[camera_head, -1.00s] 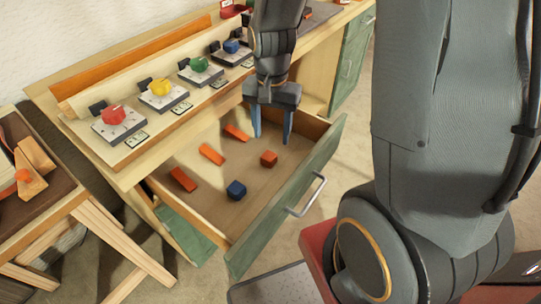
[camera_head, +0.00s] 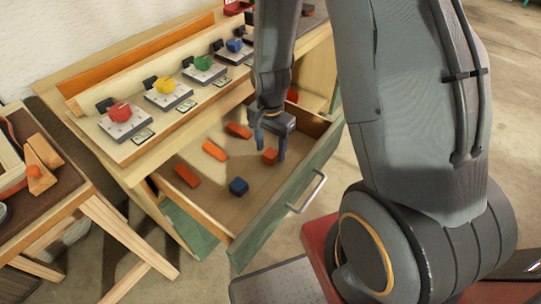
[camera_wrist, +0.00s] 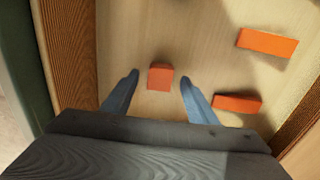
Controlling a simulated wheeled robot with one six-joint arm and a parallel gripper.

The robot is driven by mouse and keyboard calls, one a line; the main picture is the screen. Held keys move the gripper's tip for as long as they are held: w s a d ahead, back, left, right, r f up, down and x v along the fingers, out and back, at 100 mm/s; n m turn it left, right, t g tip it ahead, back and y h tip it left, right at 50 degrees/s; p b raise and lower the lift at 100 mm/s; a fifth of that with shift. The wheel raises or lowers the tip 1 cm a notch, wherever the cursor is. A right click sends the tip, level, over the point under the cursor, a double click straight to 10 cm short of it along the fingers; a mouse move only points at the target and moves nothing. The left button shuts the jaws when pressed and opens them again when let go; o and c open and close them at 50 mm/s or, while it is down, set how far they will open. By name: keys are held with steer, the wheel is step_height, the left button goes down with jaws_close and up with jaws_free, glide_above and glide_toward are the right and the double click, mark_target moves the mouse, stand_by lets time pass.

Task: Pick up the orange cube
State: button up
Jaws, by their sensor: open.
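The orange cube (camera_head: 270,156) lies on the floor of the open drawer (camera_head: 262,205), toward its right end. In the wrist view the orange cube (camera_wrist: 160,77) sits between and slightly beyond the fingertips, with a gap on each side. My gripper (camera_head: 270,150) is open and reaches down into the drawer at the cube. Its two blue fingers (camera_wrist: 157,88) also show in the wrist view, apart and with nothing held.
A blue cube (camera_head: 238,186) and several flat orange blocks, such as this orange block (camera_head: 214,150), lie in the same drawer. The drawer's green front (camera_head: 290,200) and wooden walls stand close around. A row of coloured knobs (camera_head: 119,112) is on the bench above.

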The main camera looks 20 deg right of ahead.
steer(key=shift+f, duration=0.3)
steer(key=shift+c, duration=0.3)
steer(key=c, duration=1.1)
steer(key=shift+o, duration=0.2)
steer(key=shift+r, duration=0.15)
